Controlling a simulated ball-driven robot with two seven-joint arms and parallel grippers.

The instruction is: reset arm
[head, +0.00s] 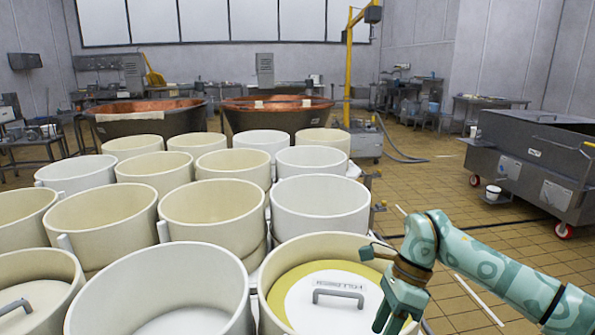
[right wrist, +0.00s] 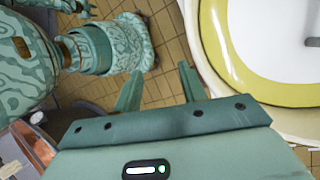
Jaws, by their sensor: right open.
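My right arm comes in from the right of the head view, and my right gripper (head: 397,308) hangs at the near right edge of a cream vat (head: 310,247). In the right wrist view the two fingers of the right gripper (right wrist: 159,84) are spread apart with nothing between them. The vat holds a yellow ring (head: 290,285) and a white disc (head: 325,315) with a grey handle (head: 340,294) and a label. The rim also shows at the upper right of the right wrist view (right wrist: 205,60).
Several cream and white vats (head: 217,213) stand close together at left and centre. Two copper vats (head: 275,115) are behind them. A grey wheeled tank (head: 535,160) stands at the right. Tiled floor (head: 440,215) is clear between the vats and the tank.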

